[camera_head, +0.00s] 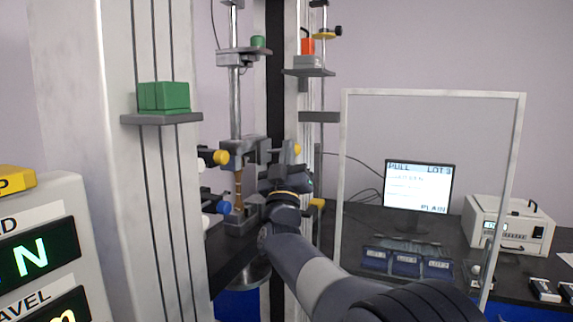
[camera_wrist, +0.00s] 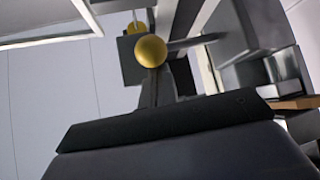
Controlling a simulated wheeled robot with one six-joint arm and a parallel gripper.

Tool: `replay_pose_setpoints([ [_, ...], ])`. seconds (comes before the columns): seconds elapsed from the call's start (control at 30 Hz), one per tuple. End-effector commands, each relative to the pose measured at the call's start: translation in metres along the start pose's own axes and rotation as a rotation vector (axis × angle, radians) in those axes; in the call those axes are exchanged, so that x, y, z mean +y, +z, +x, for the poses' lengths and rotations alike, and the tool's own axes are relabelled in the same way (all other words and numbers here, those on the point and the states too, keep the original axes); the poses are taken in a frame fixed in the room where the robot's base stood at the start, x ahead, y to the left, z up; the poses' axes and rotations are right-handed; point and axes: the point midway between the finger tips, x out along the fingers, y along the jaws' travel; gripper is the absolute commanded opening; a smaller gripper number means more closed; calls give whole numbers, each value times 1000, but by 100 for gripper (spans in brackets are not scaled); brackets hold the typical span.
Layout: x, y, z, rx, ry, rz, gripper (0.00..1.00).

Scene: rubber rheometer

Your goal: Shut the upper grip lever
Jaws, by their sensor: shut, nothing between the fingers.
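The upper grip (camera_head: 243,150) is a grey block on the tester's column. A yellow knob (camera_head: 220,157) sticks out at its left, and another yellow knob (camera_head: 296,149) shows at its right. A tan specimen (camera_head: 239,188) hangs between it and the lower grip (camera_head: 240,222). My gripper (camera_head: 278,178) is just right of the specimen, partly hidden by my wrist. In the wrist view a yellow ball knob (camera_wrist: 150,51) is straight ahead of my narrow, shut fingers (camera_wrist: 157,88). I cannot tell whether they touch it. The lever's arm is mostly hidden.
Blue and white knobs (camera_head: 222,207) stick out left of the lower grip. A clear framed guard panel (camera_head: 345,160) stands to the right. Behind it are a monitor (camera_head: 418,187), blue bins (camera_head: 406,264) and a white instrument (camera_head: 508,224). A tall pale column (camera_head: 100,130) bounds the left.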

Motion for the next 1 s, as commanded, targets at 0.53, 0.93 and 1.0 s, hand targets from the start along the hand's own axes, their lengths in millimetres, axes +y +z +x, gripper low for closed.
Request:
replay_pose_setpoints([
  [0.53, -9, 21, -22, -1, 194, 182, 0],
  [0.93, -14, 24, -25, -1, 193, 180, 0],
  [1.0, -14, 24, -25, -1, 193, 180, 0],
])
